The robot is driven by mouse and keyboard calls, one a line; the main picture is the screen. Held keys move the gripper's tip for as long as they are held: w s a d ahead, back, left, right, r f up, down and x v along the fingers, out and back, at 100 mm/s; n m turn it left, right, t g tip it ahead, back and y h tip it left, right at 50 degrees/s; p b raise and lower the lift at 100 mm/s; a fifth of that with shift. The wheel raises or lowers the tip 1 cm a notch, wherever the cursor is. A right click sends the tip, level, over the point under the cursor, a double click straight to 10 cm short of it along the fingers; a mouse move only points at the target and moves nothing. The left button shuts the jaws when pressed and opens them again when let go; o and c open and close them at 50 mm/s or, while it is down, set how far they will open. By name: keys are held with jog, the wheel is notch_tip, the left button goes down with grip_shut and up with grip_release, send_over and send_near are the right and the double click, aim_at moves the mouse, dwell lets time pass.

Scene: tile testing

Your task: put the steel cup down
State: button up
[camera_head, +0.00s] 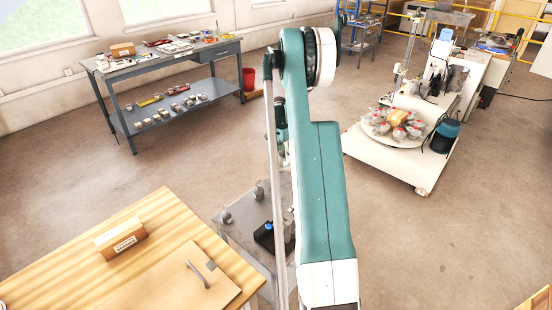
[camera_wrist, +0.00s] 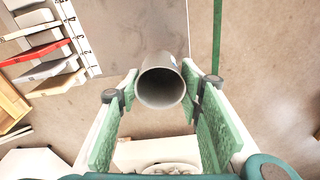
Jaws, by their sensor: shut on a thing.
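The steel cup (camera_wrist: 161,84) is a grey metal cylinder in the wrist view, its round dark opening facing the camera. My gripper (camera_wrist: 162,92) has its green-padded fingers on either side of the cup and is shut on it near the fingertips. The cup is in front of a plain grey surface and the floor; its far end is hidden, and I cannot tell whether it touches anything. In the head view my arm fills the middle, and I cannot make out the gripper or the cup there.
The grey workbench (camera_head: 175,59) holds tools at the back left. A wooden table (camera_head: 60,262) with a brown box (camera_head: 121,238) is at the front left. A low grey stand (camera_head: 232,232) with small items is partly behind my arm. A white wheeled machine (camera_head: 385,165) stands right.

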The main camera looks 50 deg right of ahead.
jog(key=w+a+r+n, duration=0.1)
jog(key=w+a+r, duration=0.1)
jog(key=w+a, duration=0.5)
jog(key=w+a+r+n+p, duration=0.1)
jog(key=w+a+r+n, duration=0.15)
jog(key=a, duration=0.95)
jog(key=w+a+r+n, duration=0.1)
jog(key=w+a, duration=0.5)
jog(key=a, duration=0.3)
jog(key=w+a+r+n, duration=0.2)
jog(key=a, duration=1.3)
jog(key=w+a+r+n+t, duration=0.1)
jog(key=w+a+r+n, duration=0.1)
jog(key=a, duration=1.3)
jog(key=shift+w+a+r+p, duration=0.25)
jog(key=shift+a+r+p, duration=0.05)
jog(key=shift+r+p, duration=0.15)
jog(key=shift+f, duration=0.2)
jog(key=shift+f+b, duration=0.6)
jog(key=shift+f, duration=2.35)
jog(key=shift+f+b, duration=0.4)
jog(key=shift+f, duration=1.5)
